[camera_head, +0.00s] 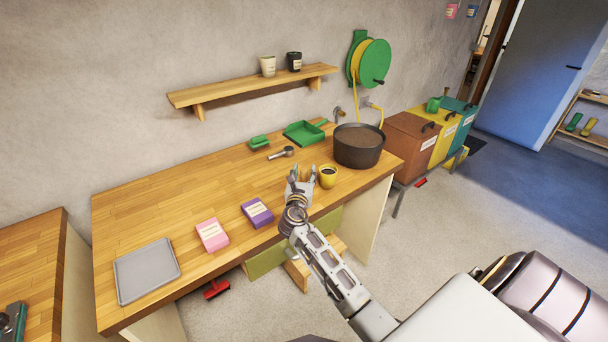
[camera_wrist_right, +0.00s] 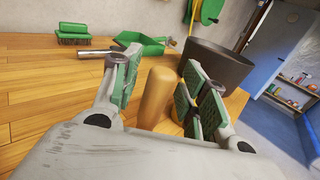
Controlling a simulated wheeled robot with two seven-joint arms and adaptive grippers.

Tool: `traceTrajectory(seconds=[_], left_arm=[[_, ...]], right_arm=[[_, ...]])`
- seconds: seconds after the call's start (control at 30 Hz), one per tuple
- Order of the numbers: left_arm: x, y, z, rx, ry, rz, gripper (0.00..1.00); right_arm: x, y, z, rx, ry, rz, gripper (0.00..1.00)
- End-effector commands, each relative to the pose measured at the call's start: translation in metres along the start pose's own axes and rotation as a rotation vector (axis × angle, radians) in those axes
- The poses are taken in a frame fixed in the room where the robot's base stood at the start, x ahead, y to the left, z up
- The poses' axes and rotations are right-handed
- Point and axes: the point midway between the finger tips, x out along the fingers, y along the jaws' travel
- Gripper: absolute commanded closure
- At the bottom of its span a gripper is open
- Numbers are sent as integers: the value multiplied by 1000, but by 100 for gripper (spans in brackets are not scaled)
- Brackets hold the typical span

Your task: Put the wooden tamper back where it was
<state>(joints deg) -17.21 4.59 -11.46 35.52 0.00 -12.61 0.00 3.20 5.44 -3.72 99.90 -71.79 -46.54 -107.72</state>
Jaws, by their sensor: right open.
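My right gripper (camera_head: 301,175) is low over the front part of the wooden workbench, beside the yellow cup. In the right wrist view its two green-padded fingers (camera_wrist_right: 158,90) are apart. The wooden tamper (camera_wrist_right: 157,98), a smooth rounded tan handle, stands roughly upright between them. Gaps seem to show on both sides of it, and its lower end is hidden behind the gripper body. In the head view I cannot make out the tamper at the gripper. My left gripper is not in view.
A yellow cup (camera_head: 328,177) stands just right of the gripper, with a large dark pot (camera_head: 359,147) behind. A portafilter (camera_head: 283,153), green dustpan (camera_head: 304,133) and green brush (camera_head: 259,142) lie farther back. Purple (camera_head: 257,213) and pink (camera_head: 212,235) packets and a grey tray (camera_head: 147,271) are left.

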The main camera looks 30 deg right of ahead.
Motion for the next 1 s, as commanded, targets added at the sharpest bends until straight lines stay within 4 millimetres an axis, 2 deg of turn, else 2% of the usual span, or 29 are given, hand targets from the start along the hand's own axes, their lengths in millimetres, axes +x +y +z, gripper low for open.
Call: traceTrajectory(seconds=[0.23, 0.37, 0.57, 1.0], left_arm=[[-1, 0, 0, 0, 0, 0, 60], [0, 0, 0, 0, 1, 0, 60], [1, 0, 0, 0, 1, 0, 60], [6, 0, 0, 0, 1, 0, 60]], right_arm=[[-1, 0, 3, 0, 0, 0, 57], [-8, 0, 2, -1, 1, 0, 57], [-27, 1, 2, 0, 1, 2, 57], [-83, 0, 2, 0, 0, 1, 57]])
